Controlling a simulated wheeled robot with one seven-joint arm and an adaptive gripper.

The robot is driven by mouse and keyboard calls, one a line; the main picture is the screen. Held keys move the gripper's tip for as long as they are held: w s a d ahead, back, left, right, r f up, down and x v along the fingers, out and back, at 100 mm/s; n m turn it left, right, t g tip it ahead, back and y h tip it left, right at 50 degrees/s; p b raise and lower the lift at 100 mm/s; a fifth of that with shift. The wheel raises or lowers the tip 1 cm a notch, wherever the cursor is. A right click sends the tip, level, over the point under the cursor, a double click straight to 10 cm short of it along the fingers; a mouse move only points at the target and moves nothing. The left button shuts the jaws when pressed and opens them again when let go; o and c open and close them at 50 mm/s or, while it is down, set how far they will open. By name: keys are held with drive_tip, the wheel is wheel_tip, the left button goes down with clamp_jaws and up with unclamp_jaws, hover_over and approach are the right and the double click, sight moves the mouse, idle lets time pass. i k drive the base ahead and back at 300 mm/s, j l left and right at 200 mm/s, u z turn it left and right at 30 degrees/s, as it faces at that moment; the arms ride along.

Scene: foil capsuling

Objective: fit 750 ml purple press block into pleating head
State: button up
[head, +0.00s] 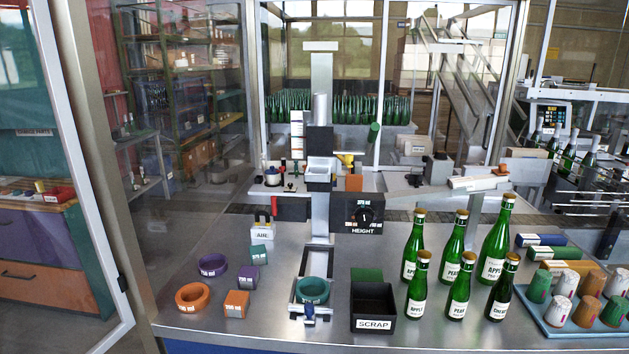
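A small purple block (249,279) with a white label stands on the steel bench, left of the machine. Just behind and left of it lies a purple ring (213,266) labelled 750 ml. The upright machine stands at the middle; its dark head (319,141) sits on the column above a pale, square, tray-like part (318,173). I cannot tell from here whether a block sits inside the head. My gripper is not in view.
An orange ring (193,296) and orange block (236,304) lie in front of the purple pieces. A teal ring (312,290) sits in the machine's lower holder. A black SCRAP bin (373,307), green bottles (460,287) and a capsule tray (549,323) stand to the right.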

sight(320, 168)
drive_tip(key=i+j+u, duration=0.15)
drive_tip(key=u, duration=0.2)
drive_tip(key=i+j+u, duration=0.15)
drive_tip(key=u, duration=0.2)
drive_tip(key=i+j+u, duration=0.15)
drive_tip(key=u, duration=0.15)
drive_tip(key=i+j+u, duration=0.1)
drive_tip(key=i, duration=0.3)
drive_tip(key=i+j, duration=0.25)
drive_tip(key=i+j+u, duration=0.15)
drive_tip(key=i, duration=0.35)
